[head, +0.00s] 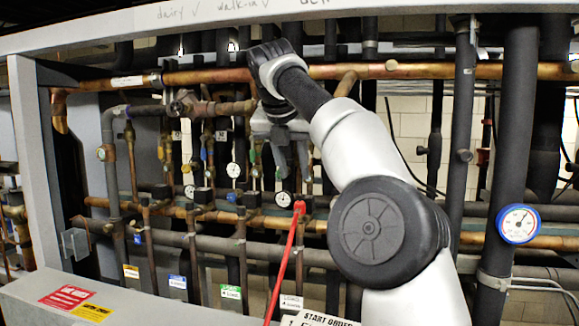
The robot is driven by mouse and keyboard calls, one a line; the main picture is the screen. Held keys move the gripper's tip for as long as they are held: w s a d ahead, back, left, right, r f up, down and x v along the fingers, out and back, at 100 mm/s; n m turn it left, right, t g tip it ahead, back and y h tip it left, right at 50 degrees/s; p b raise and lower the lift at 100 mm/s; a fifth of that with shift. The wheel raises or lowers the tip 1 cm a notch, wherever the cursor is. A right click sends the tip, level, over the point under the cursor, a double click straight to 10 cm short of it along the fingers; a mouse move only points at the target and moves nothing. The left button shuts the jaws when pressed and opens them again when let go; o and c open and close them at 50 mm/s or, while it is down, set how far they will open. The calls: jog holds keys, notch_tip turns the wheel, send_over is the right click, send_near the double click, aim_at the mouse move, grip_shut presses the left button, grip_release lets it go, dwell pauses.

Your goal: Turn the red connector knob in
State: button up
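The red connector knob (299,206) shows as a small red end at the top of a red hose or rod that runs down in front of the rack. It sits just right of a round black-rimmed gauge (283,199). My gripper (292,180) points down above the knob and appears apart from it in the picture. Its grey fingers are small and dark against the pipes, so I cannot tell whether they are open or shut. Nothing is clearly seen held in them. My arm covers the area to the right of the knob.
Copper and black pipes crowd the rack around my gripper. More dial gauges (233,170) stand to the left. A blue-rimmed gauge (519,223) is at the right. A grey frame post (35,160) bounds the left, and a grey ledge (130,305) with warning labels runs along the lower left.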

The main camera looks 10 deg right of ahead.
aim_at(301, 195)
jog(key=x, duration=0.9)
jog(key=shift+w+d+n+y, duration=0.1)
jog(key=shift+d+n+y, duration=0.2)
jog(key=shift+n, duration=0.2)
jog(key=shift+d+r+n+t+y, duration=0.15)
jog(key=shift+n+t+y, duration=0.15)
jog(key=shift+n+y, duration=1.2)
jog(key=shift+n, duration=1.2)
jog(key=c, duration=0.6)
jog(key=o, duration=0.7)
jog(key=shift+c, duration=0.5)
